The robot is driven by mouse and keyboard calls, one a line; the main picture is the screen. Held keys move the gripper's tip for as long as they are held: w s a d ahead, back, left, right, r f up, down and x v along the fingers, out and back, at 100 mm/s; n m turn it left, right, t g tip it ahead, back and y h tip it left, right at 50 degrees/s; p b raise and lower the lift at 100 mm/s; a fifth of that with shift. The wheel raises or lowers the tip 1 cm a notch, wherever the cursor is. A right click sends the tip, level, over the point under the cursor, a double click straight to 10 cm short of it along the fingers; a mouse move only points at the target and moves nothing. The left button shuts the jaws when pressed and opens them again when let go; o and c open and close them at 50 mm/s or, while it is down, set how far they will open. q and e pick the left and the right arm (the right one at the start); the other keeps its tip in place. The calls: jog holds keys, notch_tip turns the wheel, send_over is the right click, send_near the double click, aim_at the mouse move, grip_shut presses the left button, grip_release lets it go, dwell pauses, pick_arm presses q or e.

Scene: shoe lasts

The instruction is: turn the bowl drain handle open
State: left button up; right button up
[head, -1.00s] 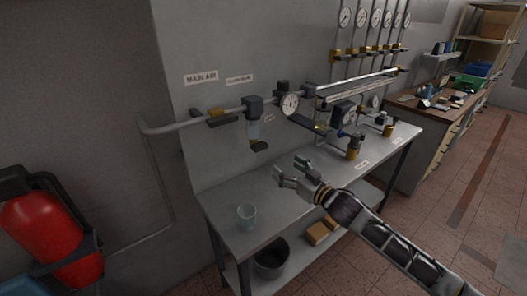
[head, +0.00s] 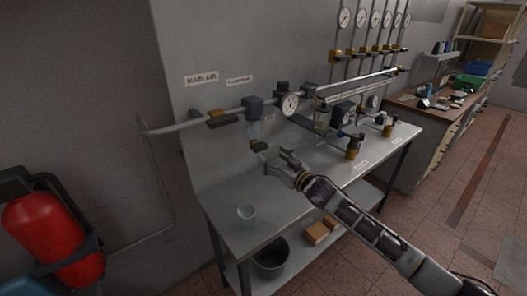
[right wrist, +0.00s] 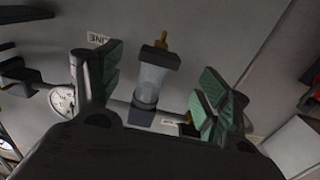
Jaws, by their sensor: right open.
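The clear filter bowl (head: 254,130) hangs under a dark body on the wall pipe; it also shows in the right wrist view (right wrist: 149,84). The dark drain handle (head: 258,146) is at the bowl's lower end. In the right wrist view the dark drain handle (right wrist: 160,57) shows with a brass piece, seen between my fingers. My right gripper (head: 276,161) is open and empty, just below and right of the drain; its green-padded fingers (right wrist: 160,85) stand either side of the bowl in the picture, apparently without touching it. My left gripper is out of view.
A round gauge (head: 290,104) sits on the pipe right of the bowl. A brass-and-black valve (head: 219,117) is on its left. Brass fittings (head: 352,152) stand on the bench at the right.

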aim_at(262, 150)
jog(key=x, duration=0.3)
jog(key=shift+w+a, duration=0.1)
jog(key=shift+x, duration=1.35)
jog(key=shift+c, duration=0.4)
jog(key=c, duration=0.9)
jog(key=shift+c, duration=0.2)
